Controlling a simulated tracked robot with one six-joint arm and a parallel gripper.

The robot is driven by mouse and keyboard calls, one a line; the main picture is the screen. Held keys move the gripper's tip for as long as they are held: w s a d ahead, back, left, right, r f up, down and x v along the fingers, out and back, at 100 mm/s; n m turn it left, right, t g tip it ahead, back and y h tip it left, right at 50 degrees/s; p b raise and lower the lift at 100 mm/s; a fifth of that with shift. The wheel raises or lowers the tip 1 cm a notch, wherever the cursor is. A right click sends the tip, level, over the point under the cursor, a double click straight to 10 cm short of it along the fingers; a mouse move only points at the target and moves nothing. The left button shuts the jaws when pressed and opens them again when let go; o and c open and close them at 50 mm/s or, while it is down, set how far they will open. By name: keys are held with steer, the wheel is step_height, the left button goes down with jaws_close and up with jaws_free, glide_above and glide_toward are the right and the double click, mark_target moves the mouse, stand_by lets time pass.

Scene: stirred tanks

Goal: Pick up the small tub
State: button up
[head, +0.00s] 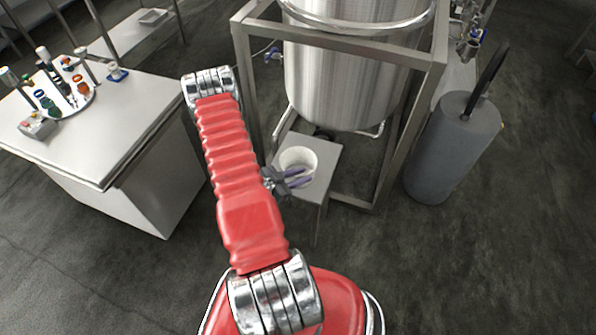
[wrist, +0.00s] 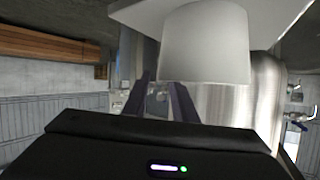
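The small tub (head: 298,155) is white, round and open-topped, and stands upright on a small grey stand (head: 322,163). In the wrist view the picture is upside down, and the tub (wrist: 204,45) hangs large at the upper middle against the pale stand top (wrist: 275,20). My gripper (head: 306,176) has its purple-grey fingers spread at the tub's near side in the head view, overlapping its lower part. In the wrist view my gripper (wrist: 160,85) is open with a clear gap between the fingers. The tub is offset to the right of that gap. I cannot tell whether a finger touches it.
A large steel tank (head: 345,80) in a square metal frame (head: 381,150) stands just behind the stand. A grey cylinder (head: 455,148) with a black hose is on the right. A white bench (head: 110,125) with bottles is on the left. Dark floor lies clear in front.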

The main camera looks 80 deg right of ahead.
steer(key=shift+x, duration=1)
steer(key=shift+c, duration=0.6)
jaws_close()
steer(key=shift+f, duration=0.1)
stand_by(0.3)
